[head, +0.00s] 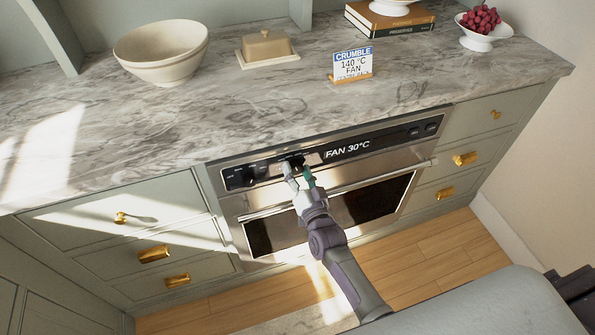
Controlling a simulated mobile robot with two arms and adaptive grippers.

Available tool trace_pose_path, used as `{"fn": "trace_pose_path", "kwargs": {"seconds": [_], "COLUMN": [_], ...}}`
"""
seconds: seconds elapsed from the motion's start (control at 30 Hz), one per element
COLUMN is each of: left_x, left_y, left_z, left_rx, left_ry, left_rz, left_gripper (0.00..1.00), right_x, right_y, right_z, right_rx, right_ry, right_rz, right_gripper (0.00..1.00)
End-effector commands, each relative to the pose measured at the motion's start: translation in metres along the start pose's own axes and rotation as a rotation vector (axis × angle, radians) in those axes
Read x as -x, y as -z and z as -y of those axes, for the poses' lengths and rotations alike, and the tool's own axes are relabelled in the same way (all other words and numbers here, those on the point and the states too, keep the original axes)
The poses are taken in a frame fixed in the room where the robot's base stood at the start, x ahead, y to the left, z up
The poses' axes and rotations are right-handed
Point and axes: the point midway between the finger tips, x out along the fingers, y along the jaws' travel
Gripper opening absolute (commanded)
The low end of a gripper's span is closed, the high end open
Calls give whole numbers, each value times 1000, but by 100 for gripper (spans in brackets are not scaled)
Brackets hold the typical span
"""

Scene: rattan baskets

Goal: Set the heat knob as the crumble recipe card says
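The recipe card (351,62) stands in a small wooden holder on the counter and reads "CRUMBLE 140 °C FAN"; a smaller bottom line is not legible. The oven's display (347,149) reads "FAN 30°C". A dark knob (250,177) sits at the left end of the control panel, and smaller round controls (431,128) sit at its right end. My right gripper (298,170) is at the panel left of the display, its fingers spread slightly at a control that they mostly hide. Whether they grip it is unclear. My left gripper is out of view.
The oven handle (385,176) runs across the door below the panel, close under my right gripper. Drawers with brass pulls flank the oven. On the counter are cream bowls (163,52), a butter dish (267,48), books (390,20) and a bowl of red fruit (484,30).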

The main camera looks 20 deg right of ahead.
Motion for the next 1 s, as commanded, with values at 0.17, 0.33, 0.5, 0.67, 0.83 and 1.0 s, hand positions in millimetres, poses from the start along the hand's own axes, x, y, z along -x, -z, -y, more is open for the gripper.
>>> {"fn": "trace_pose_path", "kwargs": {"seconds": [0.17, 0.33, 0.5, 0.67, 0.83, 1.0], "left_x": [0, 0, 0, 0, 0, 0], "left_y": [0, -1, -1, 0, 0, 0], "left_z": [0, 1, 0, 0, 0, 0], "left_rx": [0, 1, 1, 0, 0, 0], "left_ry": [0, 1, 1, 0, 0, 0], "left_rz": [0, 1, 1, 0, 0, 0], "left_gripper": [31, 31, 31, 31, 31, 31], "right_x": [0, 1, 19, 53, 88, 111], "right_y": [0, 0, -1, -1, -1, 0], "right_z": [0, 0, -1, 0, -1, 0], "right_rx": [1, 1, 1, 1, 1, 1], "right_ry": [0, 0, -1, -1, -1, -1], "right_rz": [0, 0, 2, 3, 3, 1], "right_gripper": [68, 68, 68, 68, 68, 68]}}
